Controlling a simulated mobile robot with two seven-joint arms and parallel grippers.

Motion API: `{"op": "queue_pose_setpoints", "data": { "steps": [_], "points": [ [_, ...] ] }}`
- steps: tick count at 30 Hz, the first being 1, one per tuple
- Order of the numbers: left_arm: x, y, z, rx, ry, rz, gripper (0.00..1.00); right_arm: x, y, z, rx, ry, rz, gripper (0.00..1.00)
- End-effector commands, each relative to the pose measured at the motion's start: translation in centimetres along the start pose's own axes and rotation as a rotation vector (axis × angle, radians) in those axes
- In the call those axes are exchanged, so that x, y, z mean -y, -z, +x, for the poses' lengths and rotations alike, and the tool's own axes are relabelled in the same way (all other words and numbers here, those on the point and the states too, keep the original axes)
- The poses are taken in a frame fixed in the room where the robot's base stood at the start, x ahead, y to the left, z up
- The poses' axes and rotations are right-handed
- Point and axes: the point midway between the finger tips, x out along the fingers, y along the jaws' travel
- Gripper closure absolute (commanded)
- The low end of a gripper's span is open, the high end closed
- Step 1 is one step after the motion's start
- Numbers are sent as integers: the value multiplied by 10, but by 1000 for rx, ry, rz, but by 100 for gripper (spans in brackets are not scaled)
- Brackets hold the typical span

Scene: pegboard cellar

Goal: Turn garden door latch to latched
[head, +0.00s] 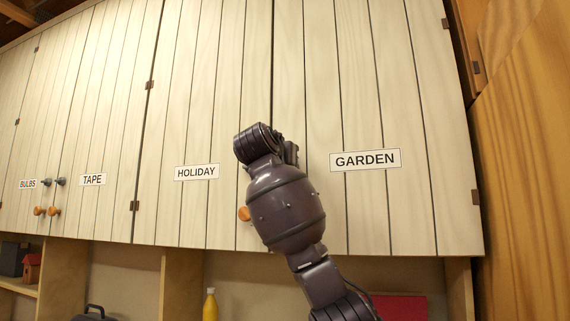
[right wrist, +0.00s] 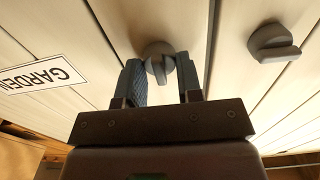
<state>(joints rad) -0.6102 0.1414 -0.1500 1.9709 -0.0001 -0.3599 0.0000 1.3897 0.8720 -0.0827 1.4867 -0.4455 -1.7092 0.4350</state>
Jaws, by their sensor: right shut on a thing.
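The garden door (head: 405,205) is a pale plank cupboard door with a GARDEN label (head: 365,160); it looks closed. In the right wrist view, which is upside down, the grey garden door latch (right wrist: 158,55) sits between the fingers of my right gripper (right wrist: 160,76). The gripper is shut on it. Which way the latch is turned cannot be told, as the fingers cover part of it. In the head view my right arm hides the latch and the fingers. My left gripper is not in view.
A second grey latch (right wrist: 272,44) is on the neighbouring holiday door (head: 200,120), close beside my gripper. An orange knob (head: 244,213) shows left of my arm. Below the doors are open shelves with a yellow bottle (head: 210,304). A wooden panel (head: 525,170) stands at the right.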

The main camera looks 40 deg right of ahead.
Motion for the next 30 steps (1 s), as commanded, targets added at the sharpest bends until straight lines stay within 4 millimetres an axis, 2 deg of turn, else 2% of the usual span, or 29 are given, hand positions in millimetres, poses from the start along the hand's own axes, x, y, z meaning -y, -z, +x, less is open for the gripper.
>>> {"op": "queue_pose_setpoints", "data": {
  "steps": [11, 30],
  "points": [
    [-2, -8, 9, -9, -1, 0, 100, 1, -2, -1, 2, 5, 224, 91],
    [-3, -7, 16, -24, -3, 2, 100, -1, -1, -1, 2, 2, 831, 91]
  ]
}}
